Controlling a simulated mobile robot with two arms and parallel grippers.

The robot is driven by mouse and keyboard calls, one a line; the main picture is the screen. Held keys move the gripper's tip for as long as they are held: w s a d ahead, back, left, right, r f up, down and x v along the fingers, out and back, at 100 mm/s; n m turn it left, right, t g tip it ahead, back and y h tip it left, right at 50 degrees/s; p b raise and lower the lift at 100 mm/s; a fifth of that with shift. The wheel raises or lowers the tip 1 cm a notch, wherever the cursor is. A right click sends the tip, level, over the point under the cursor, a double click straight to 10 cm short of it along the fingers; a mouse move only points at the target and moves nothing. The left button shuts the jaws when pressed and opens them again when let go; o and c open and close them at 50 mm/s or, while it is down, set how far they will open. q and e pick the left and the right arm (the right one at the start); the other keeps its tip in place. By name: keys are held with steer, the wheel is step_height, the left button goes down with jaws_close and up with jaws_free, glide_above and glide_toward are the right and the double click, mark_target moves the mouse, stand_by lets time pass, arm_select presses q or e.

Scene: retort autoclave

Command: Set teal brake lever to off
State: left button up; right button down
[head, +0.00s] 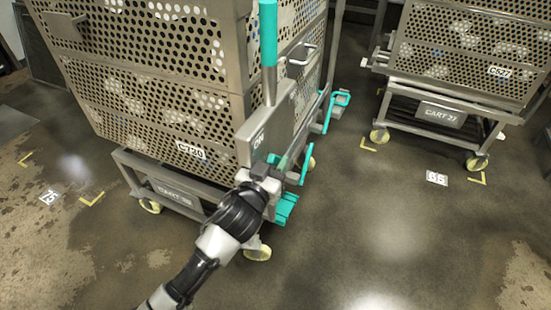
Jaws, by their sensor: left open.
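A tall lever with a teal grip (268,32) stands upright at the near corner of the perforated cart. Its grey shaft runs down to a grey plate (262,133) whose label looks like "ON". My left gripper (283,170) is open, low in front of this plate, well below the teal grip. Its fingers are close to teal parts (285,207) under the plate; I cannot tell whether they touch. My arm and gripper hide part of the plate's lower end. My right gripper is out of view.
The perforated cart (150,85) fills the upper left, on a wheeled trolley (172,193). Another teal pedal-like part (340,98) is at its right side. A second cart (470,45) stands at the upper right. The floor (400,240) at the lower right is clear.

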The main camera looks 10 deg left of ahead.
arm_select(q)
steer(key=shift+w+d, duration=0.15)
steer(key=shift+w, duration=0.55)
jaws_close()
